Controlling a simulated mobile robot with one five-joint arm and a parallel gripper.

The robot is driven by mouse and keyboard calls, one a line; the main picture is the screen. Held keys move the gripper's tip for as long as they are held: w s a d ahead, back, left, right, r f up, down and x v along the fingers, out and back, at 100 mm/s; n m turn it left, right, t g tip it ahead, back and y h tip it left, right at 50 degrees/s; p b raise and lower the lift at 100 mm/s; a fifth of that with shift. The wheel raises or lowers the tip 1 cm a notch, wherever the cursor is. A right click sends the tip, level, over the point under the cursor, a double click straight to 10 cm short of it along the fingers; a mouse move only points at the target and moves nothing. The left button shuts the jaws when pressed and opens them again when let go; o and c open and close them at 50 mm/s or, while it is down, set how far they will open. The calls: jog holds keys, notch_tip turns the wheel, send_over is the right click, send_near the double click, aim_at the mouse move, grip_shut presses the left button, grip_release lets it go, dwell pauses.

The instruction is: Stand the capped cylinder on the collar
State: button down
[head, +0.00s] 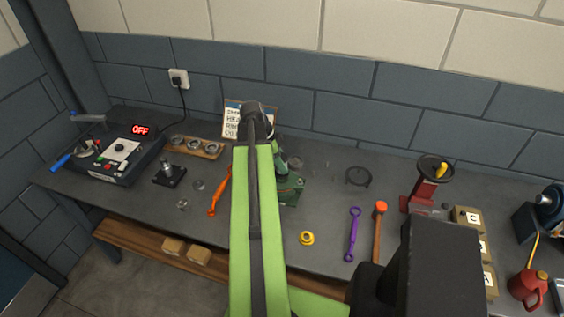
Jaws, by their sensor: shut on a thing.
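My bright green arm reaches forward over the bench, and its dark wrist joint (258,118) is at the far end. The gripper itself is hidden behind the arm, so its fingers and anything between them cannot be seen. A dark green casing (291,190) sits on the bench just right of the arm, partly covered by it. A small greyish round part (296,163) shows above the casing; I cannot tell whether it is the capped cylinder. A yellow ring (307,238) lies near the front edge; I cannot tell whether it is the collar.
A control box (117,158) reading OFF and a black-based metal post (168,174) stand left. An orange tool (219,193), purple wrench (353,234) and orange-headed hammer (378,228) lie around the arm. A red stand (424,187) is right.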

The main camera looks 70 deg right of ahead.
aim_at(284, 156)
jog(key=shift+f, duration=0.15)
jog(key=c, duration=0.7)
grip_release()
jog(key=shift+c, duration=0.2)
notch_tip(284, 156, up, 6)
jog(key=p, duration=0.5)
jog(key=shift+f, duration=0.35)
jog(key=p+v, duration=1.6)
jog(key=v, duration=0.1)
